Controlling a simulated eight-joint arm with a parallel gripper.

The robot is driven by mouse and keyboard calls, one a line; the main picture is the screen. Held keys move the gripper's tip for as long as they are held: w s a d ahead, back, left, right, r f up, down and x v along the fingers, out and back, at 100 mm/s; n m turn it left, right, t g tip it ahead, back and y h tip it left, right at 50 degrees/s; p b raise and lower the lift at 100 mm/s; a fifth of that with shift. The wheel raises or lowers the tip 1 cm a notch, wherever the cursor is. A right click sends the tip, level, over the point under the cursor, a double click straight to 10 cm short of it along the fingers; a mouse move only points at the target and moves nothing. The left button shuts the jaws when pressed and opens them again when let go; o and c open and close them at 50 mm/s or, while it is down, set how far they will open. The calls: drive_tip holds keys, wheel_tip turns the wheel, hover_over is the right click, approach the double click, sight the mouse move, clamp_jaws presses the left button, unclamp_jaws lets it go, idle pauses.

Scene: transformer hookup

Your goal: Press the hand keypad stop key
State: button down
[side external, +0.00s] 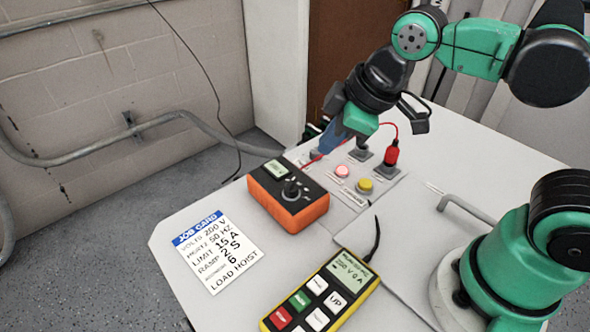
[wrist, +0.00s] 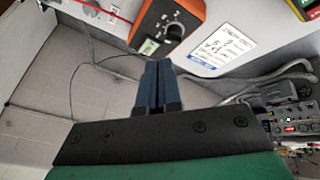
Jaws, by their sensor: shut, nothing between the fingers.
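The yellow hand keypad (side external: 322,293) lies on the table at the front in the side external view, with a small lit screen and several keys. Its red stop key (side external: 281,317) is at the keypad's lower left corner. My gripper (side external: 322,148) is shut and empty, above the back of the table near the orange meter, well apart from the keypad. In the wrist view my two blue fingers (wrist: 158,66) are together.
An orange meter with a dial (side external: 290,194) stands left of a panel with a lit red button (side external: 342,171), a yellow button (side external: 365,185) and a red plug with a cable (side external: 391,154). A job card (side external: 218,249) lies flat at left. A grey handle (side external: 467,208) is at right.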

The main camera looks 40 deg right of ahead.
drive_tip(key=s+a+r+n+g, duration=0.25)
drive_tip(key=a+n, duration=0.55)
drive_tip(key=n, duration=0.4)
drive_tip(key=n+g+h, duration=0.1)
drive_tip(key=n+g, duration=0.2)
drive_tip(key=n, duration=1.3)
hover_over(280, 317)
drive_tip(key=shift+r, duration=0.45)
wheel_tip(280, 317, down, 14)
drive_tip(key=shift+f, duration=0.85)
